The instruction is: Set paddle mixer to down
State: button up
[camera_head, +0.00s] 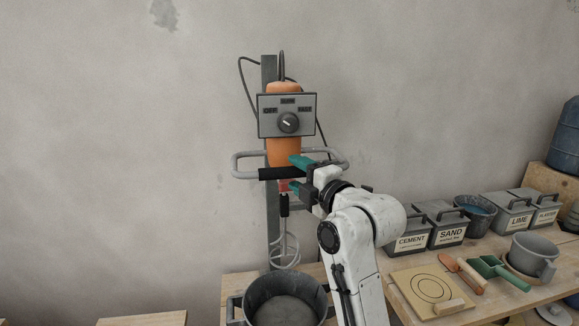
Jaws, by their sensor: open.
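The paddle mixer (284,152) has an orange body and is mounted on a grey upright post. Its control box (267,129) carries a dark round knob and the labels OFF, SLOW and FAST. A looped grey handle (239,163) with a black grip (277,174) crosses below the box. The wire paddle (286,248) hangs above a dark bucket (246,299), with its lower end near the rim. My gripper (293,173) has teal fingers and is open at the mixer's lower body, right by the black grip. Whether a finger touches the grip cannot be told.
Boxes marked cement (409,241), sand (451,233) and lime (515,217) stand on the right table. A board (405,283), a green scoop (510,277) and a grey pot (541,250) lie nearer. A blue jug (564,140) stands far right. The wall left of the mixer is bare.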

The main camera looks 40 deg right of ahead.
jog(key=shift+x, duration=1.9)
jog(key=shift+c, duration=0.2)
grip_shut()
